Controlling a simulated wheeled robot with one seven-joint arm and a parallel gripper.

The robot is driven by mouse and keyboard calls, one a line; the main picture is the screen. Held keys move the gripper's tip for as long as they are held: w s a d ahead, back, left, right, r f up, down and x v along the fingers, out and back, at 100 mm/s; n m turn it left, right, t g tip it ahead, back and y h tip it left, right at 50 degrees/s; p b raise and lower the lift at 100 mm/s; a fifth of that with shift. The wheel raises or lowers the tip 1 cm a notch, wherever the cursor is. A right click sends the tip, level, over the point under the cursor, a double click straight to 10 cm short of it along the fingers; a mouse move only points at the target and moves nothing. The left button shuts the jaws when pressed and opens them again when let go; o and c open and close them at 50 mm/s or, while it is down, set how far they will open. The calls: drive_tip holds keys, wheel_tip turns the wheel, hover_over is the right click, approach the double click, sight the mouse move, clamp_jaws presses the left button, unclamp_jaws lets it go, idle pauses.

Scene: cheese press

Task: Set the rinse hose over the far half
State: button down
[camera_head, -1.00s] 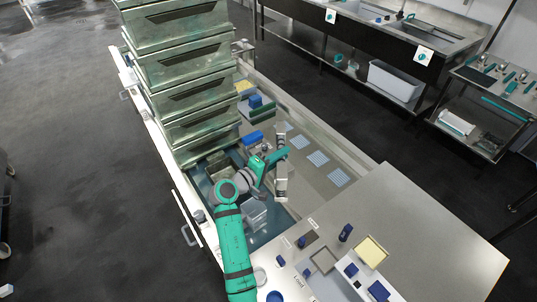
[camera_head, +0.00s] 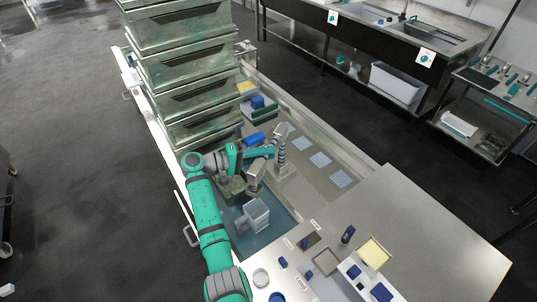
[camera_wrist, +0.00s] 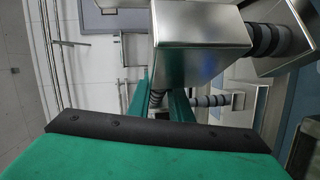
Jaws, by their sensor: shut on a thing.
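The rinse hose (camera_head: 282,155) is a silver, jointed piece with dark ribbed sections, above the basin. In the wrist view its ribbed part (camera_wrist: 210,101) shows beyond my fingers. A silver box-like piece (camera_wrist: 200,45) fills the upper middle there. My gripper (camera_head: 274,151), with teal fingers, is at the hose and shut on it. The fingers also show in the wrist view (camera_wrist: 160,97), but the exact contact is partly hidden. The long basin (camera_head: 360,158) runs away from me. Its far half holds a green block and blue pieces; its near half holds bluish water (camera_head: 245,242).
A pale box (camera_head: 256,215) sits in the water. Blue-white mats (camera_head: 320,159) lie on the right side. A steel counter (camera_head: 430,225) with small blue parts is nearest.

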drive_tip(key=shift+d, duration=0.15)
drive_tip(key=c, duration=1.6)
unclamp_jaws()
drive_tip(key=v, duration=1.1)
drive_tip(key=shift+w, duration=0.1)
drive_tip(key=shift+w, duration=0.1)
